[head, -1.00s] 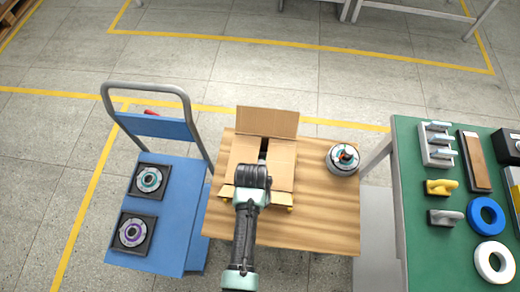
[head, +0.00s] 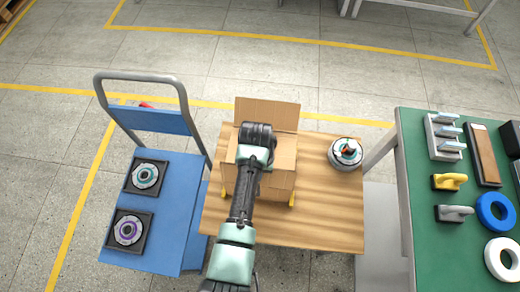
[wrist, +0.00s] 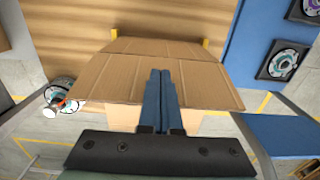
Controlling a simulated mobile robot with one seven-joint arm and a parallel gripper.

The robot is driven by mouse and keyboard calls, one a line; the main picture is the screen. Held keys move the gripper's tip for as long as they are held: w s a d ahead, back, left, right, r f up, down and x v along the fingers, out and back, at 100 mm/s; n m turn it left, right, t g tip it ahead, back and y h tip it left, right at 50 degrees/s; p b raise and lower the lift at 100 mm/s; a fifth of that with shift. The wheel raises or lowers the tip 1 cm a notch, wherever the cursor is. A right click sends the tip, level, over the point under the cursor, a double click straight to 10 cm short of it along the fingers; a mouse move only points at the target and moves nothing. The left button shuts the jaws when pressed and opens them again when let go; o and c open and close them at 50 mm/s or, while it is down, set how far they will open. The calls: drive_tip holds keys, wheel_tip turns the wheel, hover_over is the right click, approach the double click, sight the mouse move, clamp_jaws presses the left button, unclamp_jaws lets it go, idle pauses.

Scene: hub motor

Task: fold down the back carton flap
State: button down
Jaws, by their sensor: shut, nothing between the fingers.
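The open cardboard carton (head: 283,158) stands on the wooden table. Its back flap (head: 268,113) stands up at the far side in the head view. A cardboard strip (wrist: 165,47) shows at the carton's near edge. My gripper (wrist: 161,78) is shut and empty above the carton's top. In the head view my wrist (head: 256,136) is over the carton, in front of the back flap, and hides the fingertips; contact cannot be told.
A hub motor (head: 345,153) stands on the wooden table (head: 325,215) right of the carton. A blue trolley (head: 182,215) with two motor parts in black trays is at left. A green workbench (head: 425,245) with tools and rings is at right. Bare tabletop lies front right.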

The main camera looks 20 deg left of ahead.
drive_tip(key=w+a+b, duration=0.1)
drive_tip(key=w+b, duration=0.3)
drive_tip(key=w, duration=0.2)
drive_tip(key=shift+a, duration=0.4)
drive_tip(key=shift+r, duration=0.1)
drive_tip(key=shift+f+b, duration=2.15)
drive_tip(key=shift+f, duration=0.6)
wheel_tip(320, 180, up, 9)
drive_tip(key=p, duration=0.9)
drive_tip(key=shift+r, duration=0.15)
